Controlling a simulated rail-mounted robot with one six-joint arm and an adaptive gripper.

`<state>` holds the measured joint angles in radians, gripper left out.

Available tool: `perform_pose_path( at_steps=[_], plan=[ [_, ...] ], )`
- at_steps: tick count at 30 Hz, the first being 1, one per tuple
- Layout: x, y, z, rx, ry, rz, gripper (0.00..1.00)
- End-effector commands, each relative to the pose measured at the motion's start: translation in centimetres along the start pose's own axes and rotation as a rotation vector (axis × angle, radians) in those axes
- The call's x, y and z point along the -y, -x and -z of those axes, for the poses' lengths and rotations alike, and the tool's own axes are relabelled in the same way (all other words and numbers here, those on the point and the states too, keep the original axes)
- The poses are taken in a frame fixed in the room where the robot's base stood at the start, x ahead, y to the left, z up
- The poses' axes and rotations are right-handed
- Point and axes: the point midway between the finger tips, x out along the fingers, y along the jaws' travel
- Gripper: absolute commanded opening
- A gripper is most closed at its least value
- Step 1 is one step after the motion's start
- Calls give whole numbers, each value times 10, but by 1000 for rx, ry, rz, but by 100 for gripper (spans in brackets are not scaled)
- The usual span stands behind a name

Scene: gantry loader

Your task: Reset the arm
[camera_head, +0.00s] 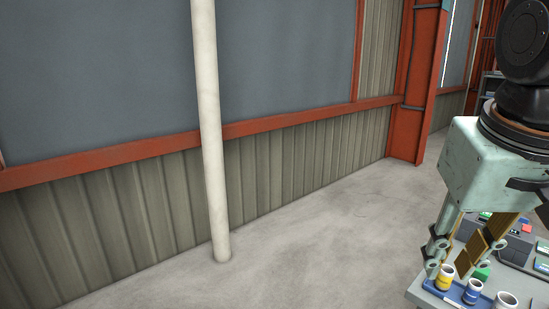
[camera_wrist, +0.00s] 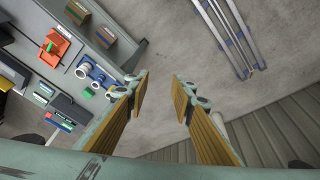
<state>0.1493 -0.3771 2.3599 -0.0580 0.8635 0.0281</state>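My gripper (camera_head: 459,258) hangs at the right of the head view, above and beside a grey worktable (camera_head: 428,297). In the wrist view my gripper (camera_wrist: 160,93) is open, with a clear gap between its two tan-padded fingers. Nothing is held; bare concrete floor shows through the gap. The left finger in the wrist view overlaps the edge of the table area. The arm's upper links are partly cut off by the right edge of the head view.
Metal rails (camera_wrist: 228,35) lie across the floor. A white pole (camera_head: 211,130) stands before the wall; floor between is clear.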

Motion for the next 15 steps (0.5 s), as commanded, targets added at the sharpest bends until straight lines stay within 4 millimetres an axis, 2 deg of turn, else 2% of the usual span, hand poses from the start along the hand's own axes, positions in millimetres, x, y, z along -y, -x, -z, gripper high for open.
perform_pose_path(
  at_steps=[15],
  plan=[
    [41, 16, -82, -39, 99, 67, 23]
  ],
)
